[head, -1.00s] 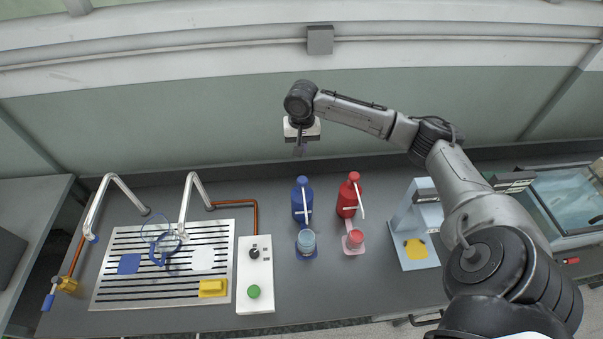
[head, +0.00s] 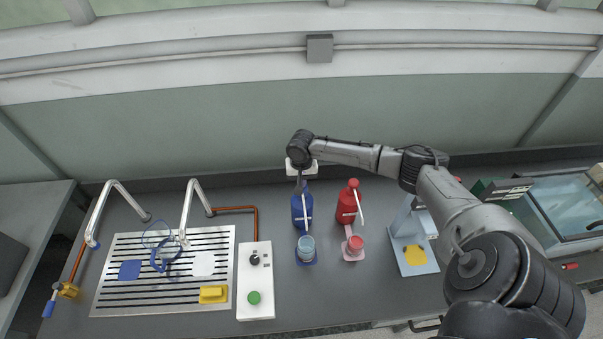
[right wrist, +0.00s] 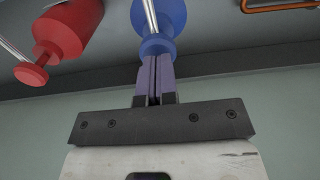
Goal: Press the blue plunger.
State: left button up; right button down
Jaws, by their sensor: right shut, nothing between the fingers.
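The blue pump bottle (head: 302,212) stands upright on the counter, a pale spout pointing down its front. Its blue plunger (right wrist: 157,47) shows in the right wrist view, just beyond my fingertips. My right gripper (head: 300,187) points down over the top of this bottle and hides the plunger in the head view. In the right wrist view, the two fingers of my right gripper (right wrist: 156,64) are shut together with nothing between them. The tips appear at or very close to the plunger; I cannot tell whether they touch it. My left gripper is not in view.
A red pump bottle (head: 348,204) stands close to the right. A cup (head: 306,246) on a blue mat and a red cup (head: 355,243) stand in front. A white control box (head: 255,285) with a green button and a slotted drain tray (head: 125,308) lie left.

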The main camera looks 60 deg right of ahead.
jog(key=shift+f, duration=0.35)
jog(key=shift+f, duration=0.15)
